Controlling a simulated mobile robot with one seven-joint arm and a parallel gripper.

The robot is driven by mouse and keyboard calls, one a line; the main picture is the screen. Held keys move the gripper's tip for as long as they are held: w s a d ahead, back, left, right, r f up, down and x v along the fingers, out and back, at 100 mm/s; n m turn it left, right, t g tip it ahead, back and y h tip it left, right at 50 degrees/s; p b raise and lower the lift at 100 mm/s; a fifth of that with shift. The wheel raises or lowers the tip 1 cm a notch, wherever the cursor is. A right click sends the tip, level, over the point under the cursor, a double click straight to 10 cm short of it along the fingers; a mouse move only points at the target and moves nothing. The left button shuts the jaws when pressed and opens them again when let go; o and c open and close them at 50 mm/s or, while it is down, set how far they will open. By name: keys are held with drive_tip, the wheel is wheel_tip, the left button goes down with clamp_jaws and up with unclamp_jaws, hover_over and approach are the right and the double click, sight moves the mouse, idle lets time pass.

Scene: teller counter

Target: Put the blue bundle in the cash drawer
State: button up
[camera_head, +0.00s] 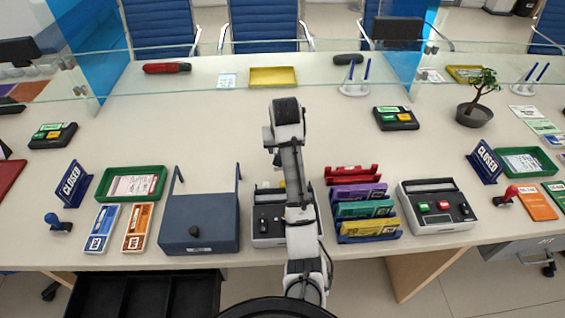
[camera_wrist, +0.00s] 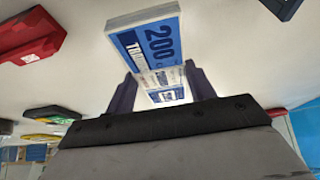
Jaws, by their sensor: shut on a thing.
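The blue bundle (camera_wrist: 150,42), marked 200, fills the middle of the wrist view. My gripper (camera_wrist: 163,82) is shut on it, with one dark finger at each side and the printed end sticking out beyond the fingers. In the head view my arm hides the gripper and the bundle. The cash drawer (camera_head: 145,295) stands pulled out below the counter's front edge at the lower left. It looks dark and empty, with dividers; its near part is cut off by the frame.
Blue and orange packs (camera_head: 138,228) lie farther left.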

drive_tip(key=shift+f+p, duration=0.55)
drive_tip(key=shift+f, duration=2.65)
drive_tip(key=shift+f, duration=0.15)
drive_tip(key=o, duration=1)
drive_tip(key=b+v, duration=0.1)
drive_tip(key=v, duration=1)
drive_tip(key=shift+s+r+p, duration=0.25)
drive_tip(key=shift+r+p, duration=0.25)
drive_tip(key=shift+r, duration=0.15)
drive_tip(key=shift+a, duration=0.15)
